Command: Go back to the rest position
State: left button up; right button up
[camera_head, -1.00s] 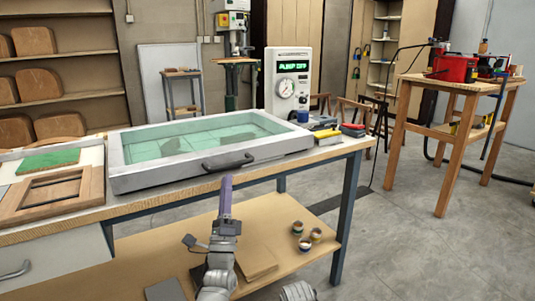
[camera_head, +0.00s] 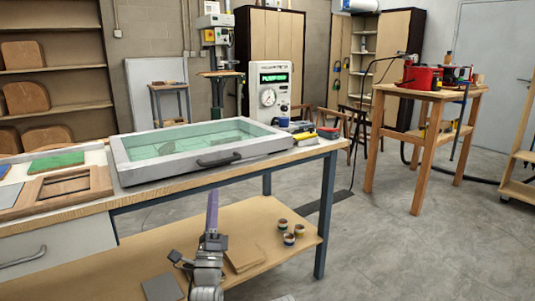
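My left gripper (camera_head: 212,212) comes up from the bottom middle, in front of the workbench and over its lower shelf. It is seen nearly edge-on as one narrow purple finger shape, so I cannot tell whether the fingers are apart. I see nothing held at its tip. It appears clear of the black handle (camera_head: 219,159) on the glass-topped frame (camera_head: 178,164).
The workbench (camera_head: 152,190) carries the frame, a wooden frame piece (camera_head: 64,186) and a green pad (camera_head: 57,162). Its lower shelf (camera_head: 130,266) holds small cans (camera_head: 289,239) and flat boards (camera_head: 244,257). Open floor (camera_head: 400,250) lies to the right, before a wooden table (camera_head: 430,96).

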pick_arm(q)
jog(key=w+d+f+n+g+h, duration=0.2)
jog(key=w+d+f+g, duration=0.15)
jog(key=f, duration=0.35)
jog(key=w+d+f+n+g+h, duration=0.1)
jog(key=w+d+f+n+g, duration=0.15)
jog(key=f+g, duration=0.35)
jog(key=s+d+f+n+g+p, duration=0.1)
jog(key=s+d+f+n+g, duration=0.15)
jog(key=f, duration=0.35)
jog(key=s+d+f+n+g+p, duration=0.1)
jog(key=s+f+n+g, duration=0.15)
jog(key=f, duration=0.35)
jog(key=s+a+f+n+g+y, duration=0.1)
jog(key=s+f+n+g, duration=0.25)
jog(key=s, duration=0.35)
jog(key=s+f+n+g+y, duration=0.2)
jog(key=s+f+n+g, duration=0.1)
jog(key=s+g, duration=0.25)
jog(key=s+a+f+n+g+y, duration=0.1)
jog(key=s+f+n+g, duration=0.25)
jog(key=s, duration=0.45)
notch_tip(320, 180, up, 38)
jog(key=p, duration=3.8)
jog(key=shift+d+m, duration=0.15)
jog(key=shift+m, duration=0.2)
